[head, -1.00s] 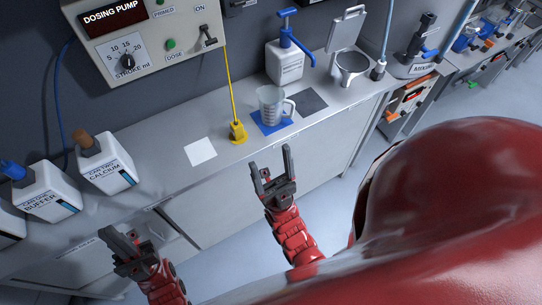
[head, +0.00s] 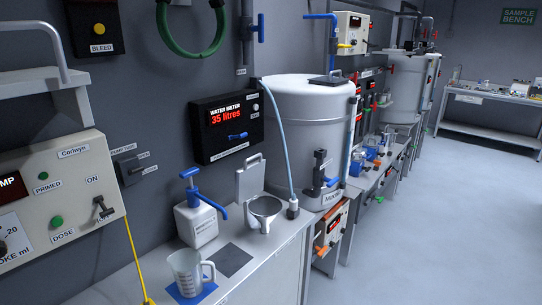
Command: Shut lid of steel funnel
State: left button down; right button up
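The steel funnel (head: 265,207) stands near the right end of the bench, in front of the large white tank. Its grey square lid (head: 250,180) is raised upright behind the bowl, with a small handle on its top edge. The bowl's mouth is uncovered. Neither of my grippers shows in the head view now, so I cannot see their state or their distance from the funnel.
A white bottle with a blue pump (head: 196,218) stands left of the funnel. A clear jug (head: 187,270) sits on a blue mat, beside a dark square (head: 233,260). A white tank (head: 305,125) rises behind. Clear floor (head: 440,230) lies to the right.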

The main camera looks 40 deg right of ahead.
aim_at(249, 178)
jog(key=z, duration=1.1)
